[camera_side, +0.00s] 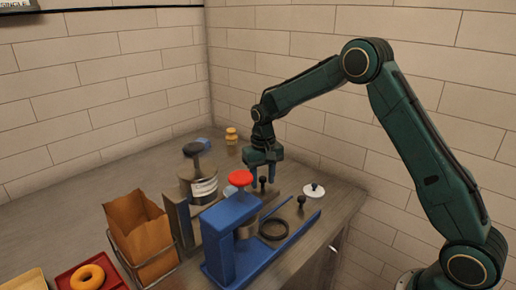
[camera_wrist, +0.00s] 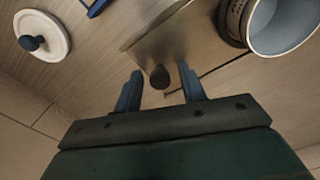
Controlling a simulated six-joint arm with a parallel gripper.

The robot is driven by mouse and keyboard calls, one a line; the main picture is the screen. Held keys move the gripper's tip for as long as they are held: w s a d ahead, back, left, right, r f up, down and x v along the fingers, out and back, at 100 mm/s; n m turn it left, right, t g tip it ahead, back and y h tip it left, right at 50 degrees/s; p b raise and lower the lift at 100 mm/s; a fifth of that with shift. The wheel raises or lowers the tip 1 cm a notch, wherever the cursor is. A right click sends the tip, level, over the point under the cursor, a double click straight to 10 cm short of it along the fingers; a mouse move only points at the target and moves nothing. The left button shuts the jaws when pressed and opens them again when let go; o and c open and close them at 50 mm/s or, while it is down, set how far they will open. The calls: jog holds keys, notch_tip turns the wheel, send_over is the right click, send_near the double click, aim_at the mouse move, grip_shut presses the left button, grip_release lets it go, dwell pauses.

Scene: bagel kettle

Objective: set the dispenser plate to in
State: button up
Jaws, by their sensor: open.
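The dispenser (camera_side: 203,189) is a grey labelled canister with a dark-knobbed top, standing left of my gripper in the side view. My gripper (camera_side: 262,180) is open and low over the counter. In the wrist view the dark knob stands between its two blue fingers (camera_wrist: 159,72), with gaps on both sides. How far the plate reaches under the canister is unclear.
A white lid (camera_side: 314,190) lies to the right. A paper bag (camera_side: 140,228) and a red tray (camera_side: 72,279) are at left.

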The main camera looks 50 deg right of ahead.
jog(key=shift+f, duration=0.1)
jog(key=shift+c, duration=0.2)
grip_shut()
jog(key=a, duration=1.1)
jog(key=shift+o, duration=0.2)
grip_release()
jog(key=shift+a, duration=0.1)
